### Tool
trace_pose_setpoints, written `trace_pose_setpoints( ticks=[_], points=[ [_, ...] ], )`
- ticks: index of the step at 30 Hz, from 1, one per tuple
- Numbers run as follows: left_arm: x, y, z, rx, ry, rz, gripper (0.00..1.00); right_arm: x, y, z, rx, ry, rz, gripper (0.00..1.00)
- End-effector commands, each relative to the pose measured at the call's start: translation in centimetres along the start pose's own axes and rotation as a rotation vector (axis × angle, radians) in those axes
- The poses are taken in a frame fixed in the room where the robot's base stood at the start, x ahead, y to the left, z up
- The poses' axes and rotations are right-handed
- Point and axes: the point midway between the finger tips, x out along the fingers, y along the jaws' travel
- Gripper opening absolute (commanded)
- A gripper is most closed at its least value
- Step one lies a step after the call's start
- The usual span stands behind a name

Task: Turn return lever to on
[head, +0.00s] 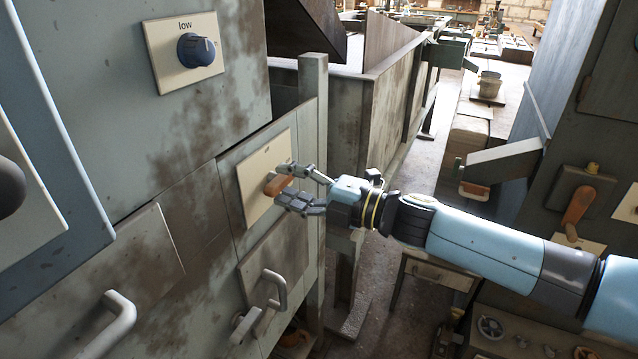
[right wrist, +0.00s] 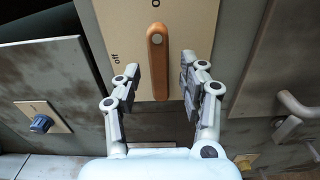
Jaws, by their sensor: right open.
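The return lever (head: 277,184) is a short orange-brown handle on a cream plate (head: 253,203) on the grey-green cabinet front. In the right wrist view the lever (right wrist: 157,62) has a pale round bolt near its upper part, and the word "off" is printed to the left on the plate (right wrist: 128,22). Lettering at the top edge is cut off. My right gripper (head: 284,182) is open at the plate. In the right wrist view its fingers (right wrist: 158,80) stand on both sides of the lever's lower end, with gaps visible. My left gripper is not in view.
A blue knob (head: 196,50) marked "low" is on the panel at upper left. A grey handle (head: 276,290) is below the plate, and another (head: 108,325) is at lower left. A second orange lever (head: 577,210) is on the cabinet at right. A bucket (head: 489,84) stands farther back.

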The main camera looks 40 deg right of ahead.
Motion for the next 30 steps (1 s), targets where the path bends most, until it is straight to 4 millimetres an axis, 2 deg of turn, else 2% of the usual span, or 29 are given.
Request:
trace_pose_setpoints(
  ticks=[9,15,20,30],
  points=[
    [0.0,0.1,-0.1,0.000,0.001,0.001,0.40,-6.8,-0.2,0.0,0.000,0.002,-0.008,0.42],
    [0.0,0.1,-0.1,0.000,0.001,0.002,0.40,-9.6,-0.1,0.0,0.001,0.002,-0.005,0.42],
    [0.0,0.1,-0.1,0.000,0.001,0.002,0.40,-10.4,-0.1,0.0,0.001,0.000,-0.003,0.42],
    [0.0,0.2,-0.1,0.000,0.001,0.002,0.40,-10.5,-0.1,0.0,0.001,-0.001,-0.002,0.42]
  ],
)
